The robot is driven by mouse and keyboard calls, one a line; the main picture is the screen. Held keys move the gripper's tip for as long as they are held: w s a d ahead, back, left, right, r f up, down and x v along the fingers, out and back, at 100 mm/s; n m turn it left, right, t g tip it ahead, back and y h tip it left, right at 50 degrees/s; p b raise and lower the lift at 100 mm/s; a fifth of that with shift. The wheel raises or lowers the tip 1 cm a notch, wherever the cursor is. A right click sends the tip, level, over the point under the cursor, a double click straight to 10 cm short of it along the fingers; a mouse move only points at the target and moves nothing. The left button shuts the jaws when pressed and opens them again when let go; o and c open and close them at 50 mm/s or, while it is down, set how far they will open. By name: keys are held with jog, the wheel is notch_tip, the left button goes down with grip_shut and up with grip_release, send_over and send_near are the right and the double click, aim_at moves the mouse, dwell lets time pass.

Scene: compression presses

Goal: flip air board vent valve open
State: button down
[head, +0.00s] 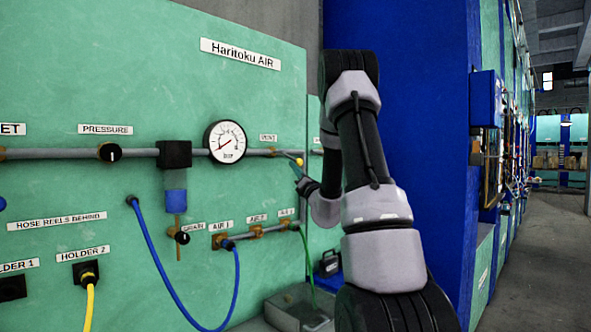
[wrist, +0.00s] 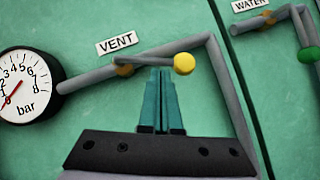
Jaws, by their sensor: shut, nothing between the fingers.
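The vent valve has a brass body (wrist: 123,70) on the grey pipe under the VENT label (wrist: 117,43). Its thin lever runs right from the body, nearly along the pipe, to a yellow knob (wrist: 183,63). In the head view the yellow knob (head: 299,161) shows just left of my arm. My gripper (wrist: 160,72) has teal fingers that are shut and empty. Their tips are just below the lever, left of the knob. I cannot tell whether they touch it. In the head view my gripper (head: 296,170) is small and partly hidden by my arm.
A pressure gauge (head: 226,142) sits left of the valve, its needle low. A WATER panel pipe with a green knob (wrist: 309,54) is at right. Below are air outlets (head: 256,232), a blue hose (head: 163,270) and a grey bin (head: 290,308).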

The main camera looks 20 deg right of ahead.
aim_at(299, 161)
dwell(0.3)
jog(key=n+y, duration=0.1)
jog(key=n, duration=0.1)
jog(key=d+r+n+y, duration=0.1)
jog(key=n+y, duration=0.1)
jog(key=shift+w+d, duration=0.15)
jog(key=shift+w, duration=0.05)
jog(key=n+y, duration=0.1)
jog(key=n, duration=0.1)
jog(key=r+n+y, duration=0.1)
jog(key=n, duration=0.1)
jog(key=n+y, duration=0.1)
jog(key=y, duration=0.1)
jog(key=shift+w+d+r+n+g, duration=0.15)
jog(key=shift+d+r+n+g, duration=0.15)
jog(key=shift+n+g, duration=0.1)
